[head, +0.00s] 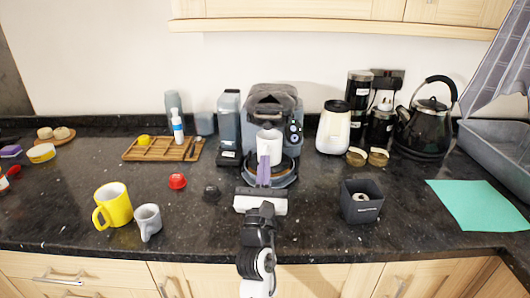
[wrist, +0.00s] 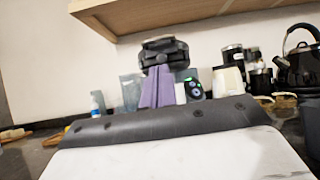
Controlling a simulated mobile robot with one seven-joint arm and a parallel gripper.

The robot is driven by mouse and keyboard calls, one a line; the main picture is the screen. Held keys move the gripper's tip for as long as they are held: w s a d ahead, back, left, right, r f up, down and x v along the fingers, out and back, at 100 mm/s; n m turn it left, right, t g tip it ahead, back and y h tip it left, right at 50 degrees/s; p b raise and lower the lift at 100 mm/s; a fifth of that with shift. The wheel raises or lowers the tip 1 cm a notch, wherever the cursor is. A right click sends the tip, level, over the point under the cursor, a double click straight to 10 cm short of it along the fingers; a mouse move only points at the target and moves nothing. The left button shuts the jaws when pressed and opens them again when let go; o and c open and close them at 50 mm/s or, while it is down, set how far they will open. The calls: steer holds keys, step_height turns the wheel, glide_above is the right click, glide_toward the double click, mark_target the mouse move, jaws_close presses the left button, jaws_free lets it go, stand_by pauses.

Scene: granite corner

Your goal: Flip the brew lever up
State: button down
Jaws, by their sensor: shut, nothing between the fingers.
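The grey coffee machine (head: 285,104) stands at the back of the counter near the middle. Its dark upper head, with a curved handle-like part that looks like the brew lever (head: 269,103), faces me. The lever's exact position is hard to tell. In the wrist view the machine's dark top (wrist: 165,50) shows above my fingers. A white mug (head: 267,138) stands in the machine's bay, partly hidden. My gripper (head: 264,160) has purple fingers, shut and empty, pointing at the machine in front of the mug and below the head. The fingers (wrist: 158,72) also show in the wrist view.
A dark square bin (head: 361,207) stands right of my arm. Yellow (head: 116,204) and grey (head: 148,221) mugs, a red pod (head: 177,181) and a dark pod (head: 211,192) lie left. A white canister (head: 333,130) stands right of the machine; an upper cabinet (head: 330,12) hangs above.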

steer(key=p, duration=0.2)
glide_toward(271, 106)
steer(key=shift+w+a+r, duration=0.1)
steer(key=shift+w+r, duration=0.15)
steer(key=shift+w, duration=0.3)
steer(key=shift+w+a+r, duration=0.1)
steer(key=shift+w+r, duration=0.15)
steer(key=shift+w, duration=0.3)
steer(key=shift+w+r, duration=0.1)
steer(key=shift+r, duration=0.05)
